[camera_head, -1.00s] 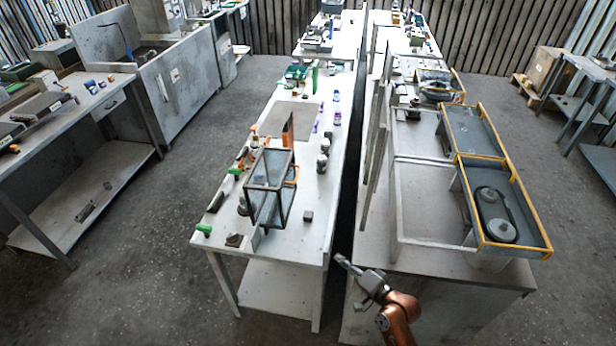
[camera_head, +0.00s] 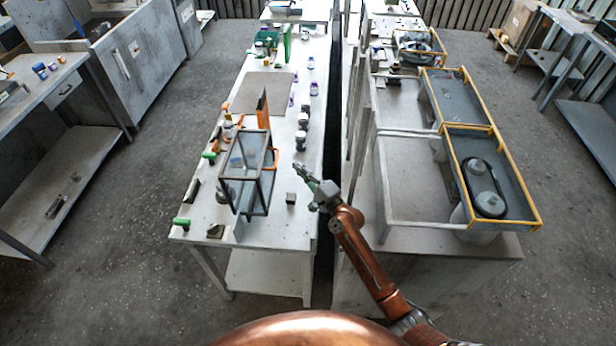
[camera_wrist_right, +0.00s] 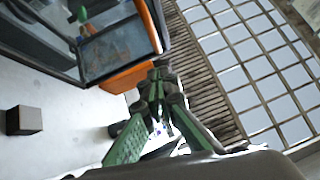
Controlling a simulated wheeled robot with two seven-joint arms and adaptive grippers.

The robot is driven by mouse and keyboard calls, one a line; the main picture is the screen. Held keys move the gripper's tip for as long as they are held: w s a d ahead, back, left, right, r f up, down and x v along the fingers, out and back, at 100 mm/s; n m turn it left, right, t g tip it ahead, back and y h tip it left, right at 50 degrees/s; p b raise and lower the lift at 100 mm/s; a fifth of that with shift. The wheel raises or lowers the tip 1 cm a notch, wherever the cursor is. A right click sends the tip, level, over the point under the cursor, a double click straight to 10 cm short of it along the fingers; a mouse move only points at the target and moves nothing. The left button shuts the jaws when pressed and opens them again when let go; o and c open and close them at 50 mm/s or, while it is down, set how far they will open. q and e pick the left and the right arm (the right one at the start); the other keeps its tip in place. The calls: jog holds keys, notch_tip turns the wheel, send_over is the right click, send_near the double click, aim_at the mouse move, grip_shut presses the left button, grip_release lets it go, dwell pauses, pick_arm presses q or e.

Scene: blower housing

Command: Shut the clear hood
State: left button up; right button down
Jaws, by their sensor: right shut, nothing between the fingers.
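The clear hood (camera_head: 236,160) is a dark-framed box with clear panes, standing on the left bench in the head view. An orange handle-like part (camera_head: 273,160) shows at its right side. In the right wrist view the hood's framed pane (camera_wrist_right: 118,48) fills the upper left, with an orange strip (camera_wrist_right: 128,78) along its edge. My right gripper (camera_head: 299,168) is shut and empty, just right of the hood. In the wrist view its green-padded fingertips (camera_wrist_right: 160,74) appear close to the orange strip; I cannot tell whether they touch. My left gripper is out of view.
A small dark block (camera_head: 291,198) lies on the bench (camera_head: 275,228) right of the hood. Several bottles (camera_head: 302,138) stand behind it along the right edge. A narrow gap separates this bench from the right one, which carries a yellow-rimmed tray (camera_head: 533,213).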

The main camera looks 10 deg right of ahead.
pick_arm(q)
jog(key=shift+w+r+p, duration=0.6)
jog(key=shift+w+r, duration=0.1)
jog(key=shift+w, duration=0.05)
pick_arm(e)
jog(key=shift+w+a+r, duration=0.15)
jog(key=shift+w+a, duration=0.15)
jog(key=shift+a, duration=0.45)
jog(key=shift+w+a+r, duration=0.1)
jog(key=shift+w+a, duration=0.25)
jog(key=shift+a, duration=0.4)
jog(key=shift+w+a+r, duration=0.15)
jog(key=shift+w+a, duration=0.15)
jog(key=shift+a, duration=0.45)
